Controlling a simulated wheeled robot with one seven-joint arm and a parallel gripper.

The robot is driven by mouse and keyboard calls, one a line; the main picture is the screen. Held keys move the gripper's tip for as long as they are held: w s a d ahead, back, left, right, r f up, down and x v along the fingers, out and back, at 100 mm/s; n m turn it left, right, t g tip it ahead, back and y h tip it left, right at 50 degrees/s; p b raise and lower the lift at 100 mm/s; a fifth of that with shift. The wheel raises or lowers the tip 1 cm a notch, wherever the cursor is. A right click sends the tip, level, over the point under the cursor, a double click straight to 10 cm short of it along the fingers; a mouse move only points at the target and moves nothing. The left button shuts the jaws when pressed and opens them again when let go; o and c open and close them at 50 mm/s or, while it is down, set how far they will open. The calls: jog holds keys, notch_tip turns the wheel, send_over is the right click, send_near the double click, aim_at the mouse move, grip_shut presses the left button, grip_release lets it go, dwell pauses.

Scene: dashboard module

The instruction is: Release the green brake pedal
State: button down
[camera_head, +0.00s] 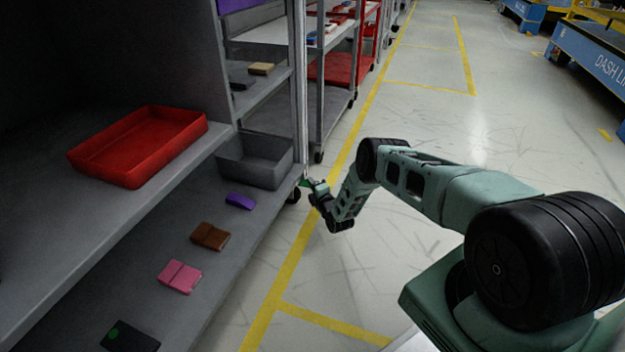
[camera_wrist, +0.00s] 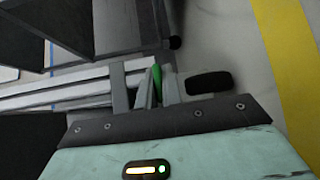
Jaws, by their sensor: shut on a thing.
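The green brake pedal (camera_wrist: 157,76) shows as a narrow green strip between the fingers in the wrist view. It also shows as a small green patch (camera_head: 305,182) at the foot of the shelf cart's near corner post in the head view. My gripper (camera_wrist: 156,88) is shut on the pedal, low down beside the cart. In the head view my gripper (camera_head: 311,184) reaches in from the right at the caster. The fingers hide most of the pedal, and its tilt cannot be told.
A black caster wheel (camera_head: 293,196) is close to my gripper. The shelf cart (camera_head: 185,262) on the left carries a red tray (camera_head: 137,146), a grey bin (camera_head: 255,160) and several small boxes. More carts stand behind.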

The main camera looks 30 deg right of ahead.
jog(key=shift+a+r+n+g+p, duration=0.1)
jog(key=shift+r+n+g+p, duration=0.5)
jog(key=shift+p, duration=0.25)
jog(key=shift+w+f, duration=0.1)
jog(key=c, duration=1.6)
grip_release()
jog(key=shift+o, duration=0.2)
jog(key=p+v, duration=0.8)
jog(key=v, duration=0.9)
jog(key=shift+p, duration=0.4)
